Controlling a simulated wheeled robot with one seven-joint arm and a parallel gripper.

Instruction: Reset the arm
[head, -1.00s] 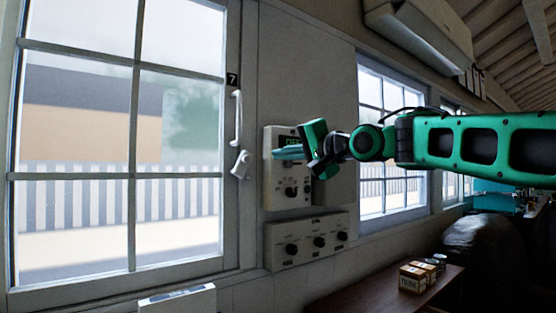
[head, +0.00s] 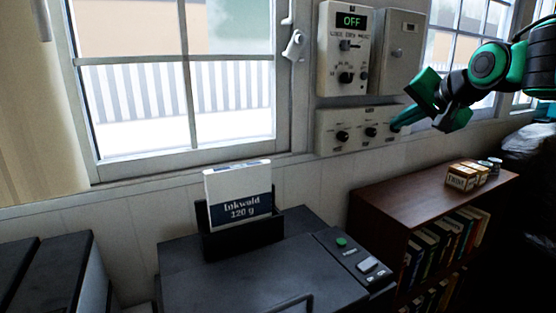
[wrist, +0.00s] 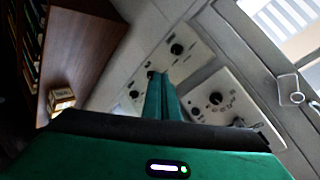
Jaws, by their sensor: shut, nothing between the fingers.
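My green gripper (head: 396,125) is shut and empty, its fingertips pointing left in front of the right end of the lower knob panel (head: 343,145). I cannot tell whether the tips touch it. In the wrist view the closed fingers (wrist: 162,95) lie together over the lower panel (wrist: 177,47), with the upper control box (wrist: 205,88) beside them. In the head view the upper control box (head: 329,75) hangs on the wall with a display reading OFF, a small lever and a knob. My arm reaches in from the right.
A black printer (head: 240,275) with an Inkwold paper pack (head: 240,205) stands below the window. A wooden bookcase (head: 405,205) with small boxes (head: 467,177) on top stands under the panel. A grey cabinet (head: 401,50) hangs right of the control box. A window latch (head: 294,44) is left of it.

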